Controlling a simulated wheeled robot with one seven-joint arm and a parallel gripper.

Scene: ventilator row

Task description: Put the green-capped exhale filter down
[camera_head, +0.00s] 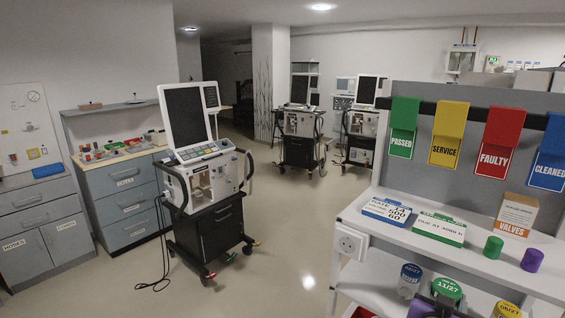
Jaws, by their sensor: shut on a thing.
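The green-capped exhale filter (447,289) is upright at the bottom right, its cap marked 11/27 facing up. My gripper (436,309) is a dark shape at the bottom edge, mostly cut off, and is shut on this filter. The filter's lower body is hidden, and I cannot tell whether it touches the surface below. A blue-capped filter (410,276) stands to its left and a yellow-capped one (507,310) to its right.
The white upper shelf (462,262) carries blue and green label blocks, a VALVES box (518,215), a green cylinder (493,247) and a purple one (531,260). Coloured tags hang behind it. A ventilator on a cart (203,170) stands left, with open floor between.

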